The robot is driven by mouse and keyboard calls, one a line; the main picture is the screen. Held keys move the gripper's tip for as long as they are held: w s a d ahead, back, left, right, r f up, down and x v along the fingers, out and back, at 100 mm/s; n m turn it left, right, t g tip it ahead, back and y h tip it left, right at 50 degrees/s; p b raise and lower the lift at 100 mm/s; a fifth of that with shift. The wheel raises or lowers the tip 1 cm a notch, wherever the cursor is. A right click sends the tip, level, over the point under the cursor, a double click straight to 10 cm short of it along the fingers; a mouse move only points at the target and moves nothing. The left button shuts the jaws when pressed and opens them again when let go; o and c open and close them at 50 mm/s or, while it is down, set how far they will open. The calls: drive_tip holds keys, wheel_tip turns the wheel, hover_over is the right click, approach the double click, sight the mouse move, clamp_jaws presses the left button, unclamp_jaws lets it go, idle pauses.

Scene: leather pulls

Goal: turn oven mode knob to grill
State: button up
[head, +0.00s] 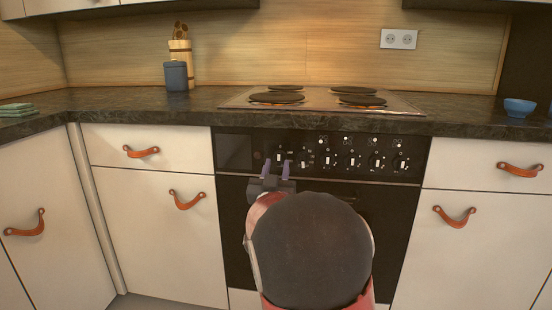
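The oven's black control panel (318,154) spans the front under the counter, with a row of dark knobs with white pointers. The leftmost knob (279,156) has an upright white pointer. The markings are too small to read, so I cannot tell which knob is the mode knob or where grill lies. My gripper (277,165) is in front of the panel's left part, just below the leftmost knob in the picture. Its two purple-grey fingers are apart with nothing seen held between them. I cannot tell whether they touch the knob. My arm hides much of the oven door.
A hob (322,100) with dark plates sits on the dark counter (140,98) above the oven. A blue-grey canister (176,76), a wooden utensil block (181,50) and a blue bowl (519,107) stand on the counter. Cabinets with leather pulls (187,200) flank the oven.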

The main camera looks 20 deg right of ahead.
sight(279, 157)
drive_tip(key=shift+x, duration=2.1)
clamp_jaws()
drive_tip(key=shift+f, duration=0.1)
drive_tip(key=shift+f, duration=0.1)
